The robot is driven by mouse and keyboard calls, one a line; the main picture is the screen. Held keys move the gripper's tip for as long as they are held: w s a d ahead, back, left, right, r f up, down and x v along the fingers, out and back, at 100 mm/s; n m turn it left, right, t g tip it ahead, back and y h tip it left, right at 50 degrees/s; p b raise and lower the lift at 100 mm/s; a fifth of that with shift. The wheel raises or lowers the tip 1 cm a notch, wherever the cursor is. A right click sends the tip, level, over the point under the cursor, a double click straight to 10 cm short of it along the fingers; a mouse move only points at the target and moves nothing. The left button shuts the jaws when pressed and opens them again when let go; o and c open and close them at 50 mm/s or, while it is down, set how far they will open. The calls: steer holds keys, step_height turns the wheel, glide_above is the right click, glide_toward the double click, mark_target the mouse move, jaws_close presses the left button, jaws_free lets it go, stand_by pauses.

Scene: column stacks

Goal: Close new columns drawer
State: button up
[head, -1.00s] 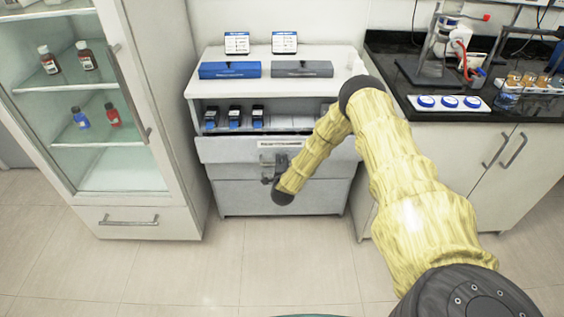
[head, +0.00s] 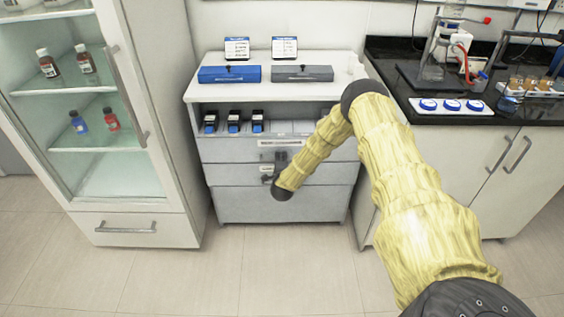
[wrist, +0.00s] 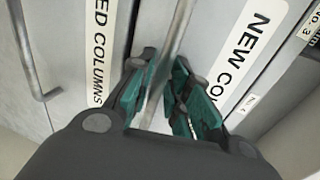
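The new columns drawer (head: 225,150) is the upper grey drawer of the white cabinet, and its front looks about flush with the cabinet. I cannot tell if a small gap remains. In the wrist view its "NEW CO…" label (wrist: 248,52) is on the right, with its bar handle (wrist: 178,35) left of the label. My gripper (wrist: 167,80) has teal-padded fingers apart, one on each side of this handle. In the head view my gripper (head: 279,166) is at the drawer front, partly hidden by my arm. The used columns drawer (head: 225,174) is below, also looking shut.
The used drawer's handle (wrist: 32,60) is at the left of the wrist view. A glass-door cabinet (head: 105,225) stands left and a black-topped counter (head: 385,60) right. Blue (head: 215,76) and grey (head: 312,75) boxes sit on top. The floor in front is clear.

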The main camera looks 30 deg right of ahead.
steer(key=shift+o, duration=0.5)
steer(key=shift+f, duration=0.1)
steer(key=shift+s, duration=0.15)
steer(key=v, duration=1.2)
steer(key=shift+a, duration=0.15)
